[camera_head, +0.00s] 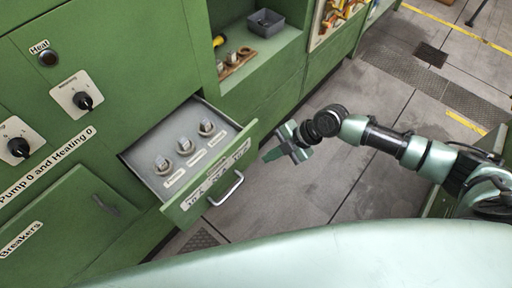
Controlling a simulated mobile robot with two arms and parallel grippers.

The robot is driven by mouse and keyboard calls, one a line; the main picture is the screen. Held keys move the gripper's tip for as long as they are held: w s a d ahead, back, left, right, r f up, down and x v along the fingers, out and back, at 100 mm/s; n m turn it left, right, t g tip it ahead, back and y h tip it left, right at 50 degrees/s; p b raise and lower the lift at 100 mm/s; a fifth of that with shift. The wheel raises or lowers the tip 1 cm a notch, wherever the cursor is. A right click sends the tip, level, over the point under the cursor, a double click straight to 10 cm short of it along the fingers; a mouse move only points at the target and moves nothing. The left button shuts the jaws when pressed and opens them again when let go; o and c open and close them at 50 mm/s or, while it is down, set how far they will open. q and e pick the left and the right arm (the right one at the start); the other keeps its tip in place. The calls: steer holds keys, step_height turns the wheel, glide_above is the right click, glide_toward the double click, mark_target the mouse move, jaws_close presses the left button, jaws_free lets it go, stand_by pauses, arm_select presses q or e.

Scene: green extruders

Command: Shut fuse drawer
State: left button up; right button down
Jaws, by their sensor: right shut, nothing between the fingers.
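The fuse drawer (213,182) stands pulled out of the green cabinet in the middle left of the head view. Its front has a silver bar handle (228,190) and white labels. Inside, several fuses sit in a row on the grey drawer floor (215,128), with labels beside them. My right gripper (272,157) is just to the right of the drawer front, apart from the handle, pointing left toward the cabinet. It is shut and empty. My left gripper is out of view.
The green cabinet face has knobs (84,100), and a Breakers panel (60,225) lies below left of the drawer. An open shelf with a grey bin (266,23) is above right. The tiled floor (335,190) beyond the drawer is clear.

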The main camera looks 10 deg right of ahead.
steer(key=shift+w+a+f+p, duration=0.3)
steer(key=shift+w+a, duration=0.3)
steer(key=shift+w+a+f+p, duration=0.25)
steer(key=shift+w+a+p, duration=0.05)
steer(key=shift+w+a, duration=0.3)
steer(key=shift+w+a+f+p, duration=0.3)
steer(key=shift+w+a, duration=0.3)
steer(key=shift+w, duration=0.1)
